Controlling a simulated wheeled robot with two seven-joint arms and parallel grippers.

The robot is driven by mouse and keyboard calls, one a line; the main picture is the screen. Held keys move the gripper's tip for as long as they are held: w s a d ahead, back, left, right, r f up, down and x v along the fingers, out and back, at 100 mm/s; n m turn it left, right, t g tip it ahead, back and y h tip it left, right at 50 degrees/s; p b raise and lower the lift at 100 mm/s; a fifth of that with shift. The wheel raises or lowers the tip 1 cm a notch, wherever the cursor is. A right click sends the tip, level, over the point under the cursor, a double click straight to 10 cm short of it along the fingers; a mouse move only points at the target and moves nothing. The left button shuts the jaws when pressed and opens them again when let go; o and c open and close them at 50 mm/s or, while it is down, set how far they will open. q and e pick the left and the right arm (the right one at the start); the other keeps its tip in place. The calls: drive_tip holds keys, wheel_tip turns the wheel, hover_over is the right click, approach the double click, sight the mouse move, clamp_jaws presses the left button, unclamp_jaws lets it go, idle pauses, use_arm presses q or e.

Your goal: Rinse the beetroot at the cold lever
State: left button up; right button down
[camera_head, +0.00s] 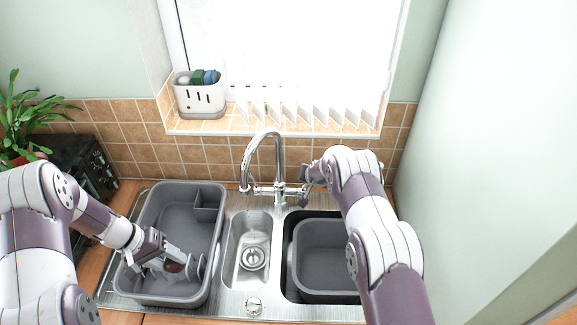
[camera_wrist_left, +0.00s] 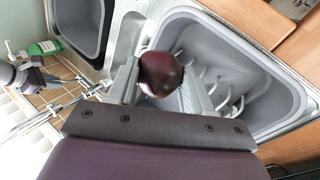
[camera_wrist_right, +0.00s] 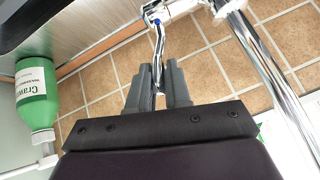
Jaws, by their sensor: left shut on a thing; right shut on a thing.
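The dark red beetroot (camera_wrist_left: 160,74) is held between the fingers of my left gripper (camera_wrist_left: 162,88). In the head view the left gripper (camera_head: 180,264) is low over the left grey tub (camera_head: 212,254), and the beetroot (camera_head: 174,267) is partly hidden by the fingers. The chrome tap (camera_head: 262,140) stands behind the sink, its spout curving forward. The cold lever (camera_wrist_right: 158,42), with a blue dot at its base, runs down between the fingers of my right gripper (camera_wrist_right: 159,85), which is shut on it. In the head view my right arm partly hides this gripper. No water shows under the spout.
A small middle basin (camera_head: 240,232) with a drain lies between the left tub and a right grey tub (camera_head: 335,250). White prongs (camera_wrist_left: 215,85) stand in the left tub. A green bottle (camera_wrist_right: 36,105) is near the right gripper. A white caddy (camera_head: 200,97) sits on the sill.

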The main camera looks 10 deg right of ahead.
use_arm(q)
drive_tip(key=shift+d+r, duration=0.1)
use_arm(e)
drive_tip(key=shift+s+d+f, duration=0.1)
use_arm(q)
drive_tip(key=shift+a, duration=0.2)
drive_tip(key=shift+s, duration=0.1)
use_arm(e)
drive_tip(key=c, duration=1.1)
unclamp_jaws()
use_arm(q)
drive_tip(key=shift+d, duration=0.1)
use_arm(e)
drive_tip(key=shift+s, duration=0.1)
use_arm(q)
drive_tip(key=shift+f+b, duration=0.55)
use_arm(e)
drive_tip(key=shift+s+r, duration=0.15)
drive_tip(key=shift+r, duration=0.1)
use_arm(q)
wheel_tip(320, 180, down, 5)
drive_tip(key=b, duration=0.5)
use_arm(e)
drive_tip(key=v, duration=1.1)
drive_tip(key=shift+s+r, duration=0.2)
drive_tip(key=shift+r, duration=0.05)
